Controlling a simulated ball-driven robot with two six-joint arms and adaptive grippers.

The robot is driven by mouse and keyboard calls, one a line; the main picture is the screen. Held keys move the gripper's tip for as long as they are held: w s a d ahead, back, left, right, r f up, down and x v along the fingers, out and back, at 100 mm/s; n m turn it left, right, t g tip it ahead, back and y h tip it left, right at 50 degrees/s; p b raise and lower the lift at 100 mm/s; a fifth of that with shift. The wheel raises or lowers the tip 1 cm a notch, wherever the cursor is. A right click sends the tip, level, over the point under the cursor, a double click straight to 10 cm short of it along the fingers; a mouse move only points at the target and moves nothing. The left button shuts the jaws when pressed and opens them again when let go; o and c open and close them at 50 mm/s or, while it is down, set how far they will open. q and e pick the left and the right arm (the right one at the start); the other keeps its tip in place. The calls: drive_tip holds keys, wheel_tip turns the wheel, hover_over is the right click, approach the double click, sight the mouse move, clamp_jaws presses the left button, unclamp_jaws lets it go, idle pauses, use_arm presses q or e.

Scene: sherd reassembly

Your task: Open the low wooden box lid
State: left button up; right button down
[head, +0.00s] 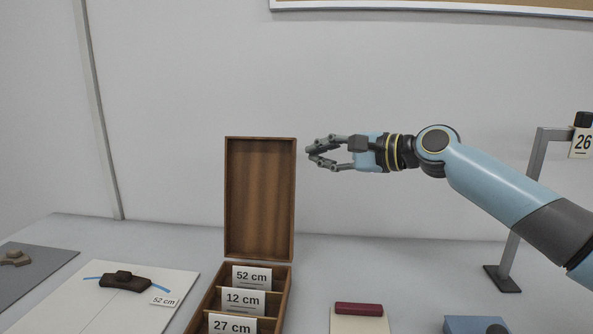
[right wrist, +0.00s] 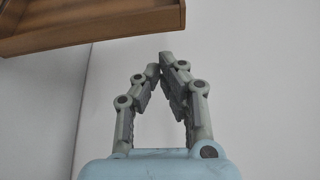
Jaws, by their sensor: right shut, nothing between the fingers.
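The low wooden box (head: 284,302) stands on the table with its lid (head: 260,198) raised upright at the back, so the box is open. Its compartments hold cards reading 52 cm, 12 cm and 27 cm. My right gripper (head: 308,156) is just right of the lid's upper part, apart from it, with its fingers pointing left. It is shut and empty. In the right wrist view the fingertips (right wrist: 167,62) meet, and part of the wooden lid (right wrist: 90,22) shows at the upper left. My left gripper is not in view.
A white board (head: 150,310) with a dark sherd (head: 124,281) and a 52 cm label lies left of the box. A dark red block on a pale pad (head: 358,322), a blue block (head: 475,324) and a grey stand (head: 520,210) are at the right.

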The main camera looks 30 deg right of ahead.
sight(279, 148)
drive_tip(key=b+x, duration=0.1)
drive_tip(key=x, duration=0.8)
drive_tip(key=shift+w+a, duration=0.15)
drive_tip(key=shift+w, duration=0.1)
drive_tip(key=shift+n+t, duration=0.5)
drive_tip(key=shift+n, duration=0.3)
drive_tip(key=s+a+r, duration=0.1)
drive_tip(key=s+a+r+p, duration=0.1)
drive_tip(key=s, duration=0.2)
drive_tip(key=s+a+r+n, duration=0.1)
drive_tip(key=s+a+n+t, duration=0.1)
drive_tip(key=shift+s+a+r, duration=0.15)
drive_tip(key=shift+s+r, duration=0.05)
drive_tip(key=shift+r, duration=0.15)
